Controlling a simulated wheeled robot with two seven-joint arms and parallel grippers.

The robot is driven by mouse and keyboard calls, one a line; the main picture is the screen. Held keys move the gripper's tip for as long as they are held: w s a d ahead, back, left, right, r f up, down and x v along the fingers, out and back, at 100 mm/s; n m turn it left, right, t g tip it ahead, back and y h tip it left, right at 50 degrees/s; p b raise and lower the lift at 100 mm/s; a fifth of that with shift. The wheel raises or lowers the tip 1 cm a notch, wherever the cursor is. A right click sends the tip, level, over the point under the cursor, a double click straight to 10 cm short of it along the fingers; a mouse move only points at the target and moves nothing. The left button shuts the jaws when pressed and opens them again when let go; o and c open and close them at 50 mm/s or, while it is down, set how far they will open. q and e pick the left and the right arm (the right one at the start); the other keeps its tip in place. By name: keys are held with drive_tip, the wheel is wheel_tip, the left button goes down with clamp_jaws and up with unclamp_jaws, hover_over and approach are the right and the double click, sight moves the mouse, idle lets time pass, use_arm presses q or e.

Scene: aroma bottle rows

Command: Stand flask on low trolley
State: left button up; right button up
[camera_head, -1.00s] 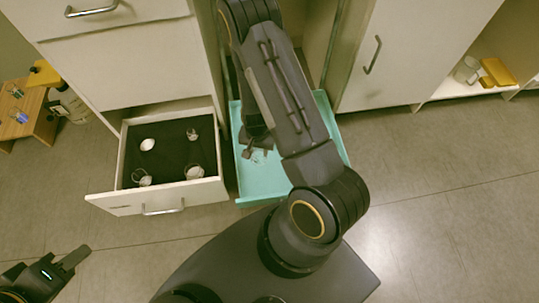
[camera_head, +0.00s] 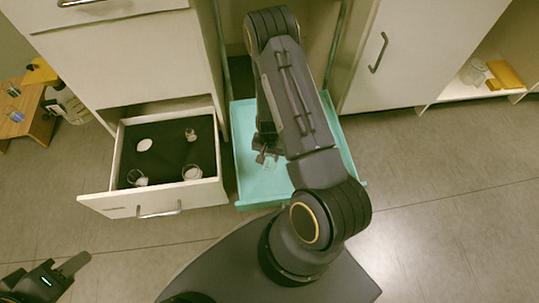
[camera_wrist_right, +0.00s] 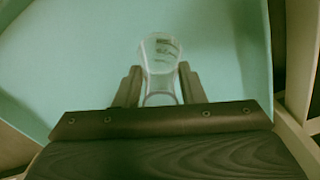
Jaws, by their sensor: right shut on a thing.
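The flask (camera_wrist_right: 160,58) is clear glass with dark markings. In the right wrist view it sits between the two fingers of my right gripper (camera_wrist_right: 159,88), which is shut on it. The turquoise tray of the low trolley (camera_wrist_right: 80,60) lies behind the flask; whether the flask touches it I cannot tell. In the head view my right gripper (camera_head: 266,152) is over the trolley tray (camera_head: 250,192), partly hidden by my arm, with the flask (camera_head: 270,162) small and faint below it. My left gripper (camera_head: 72,265) is at the lower left, over the floor, away from everything; only part of it shows.
An open drawer (camera_head: 105,203) left of the trolley holds several glass vessels and a white round item. A cabinet with a handle (camera_head: 378,52) stands to the right. A wooden stool (camera_head: 40,128) with small items is at far left. The floor at right is clear.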

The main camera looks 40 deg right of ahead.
drive_tip(key=o, duration=1)
drive_tip(key=shift+f, duration=0.1)
drive_tip(key=a+r+n+t+y+p, duration=0.2)
drive_tip(key=a+r+p, duration=0.1)
drive_tip(key=r, duration=1.4)
drive_tip(key=a+r+n+t+y+p, duration=0.1)
drive_tip(key=a+r+y+p, duration=0.2)
drive_tip(key=r, duration=1.4)
drive_tip(key=s+a+r+n+t+h, duration=0.1)
drive_tip(key=s+a+r+n, duration=0.4)
drive_tip(key=s+r, duration=0.6)
drive_tip(key=s+t, duration=0.1)
drive_tip(key=s, duration=0.2)
drive_tip(key=shift+r+n+t, duration=0.3)
drive_tip(key=shift+r, duration=0.05)
